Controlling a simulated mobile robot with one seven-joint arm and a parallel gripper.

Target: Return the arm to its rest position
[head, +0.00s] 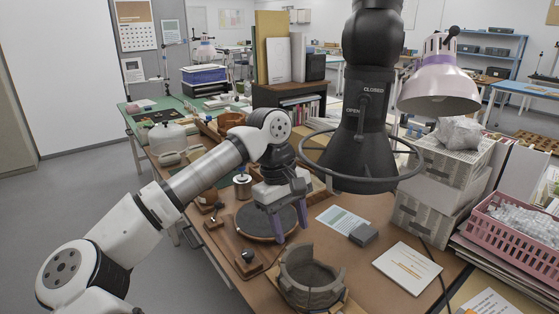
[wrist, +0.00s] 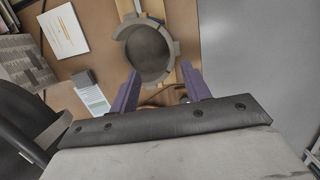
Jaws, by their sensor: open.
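My gripper (head: 289,208) is open, with its two purple fingers pointing down above a round dark turntable (head: 256,222) on the bench. Nothing shows between the fingers. In the wrist view the open fingers (wrist: 162,92) frame part of the bench. A partly assembled grey pot (head: 312,280) with an uneven, stepped rim stands at the front of the bench, apart from the gripper. It also shows in the wrist view (wrist: 148,52), beyond the fingertips.
A black extraction hood (head: 355,150) with a ring hangs right of my gripper. A lamp (head: 440,85), stacked boxes (head: 455,160) and a pink crate (head: 515,232) stand at right. A grey block (head: 363,235) and papers (head: 407,268) lie on the bench. Open floor lies at left.

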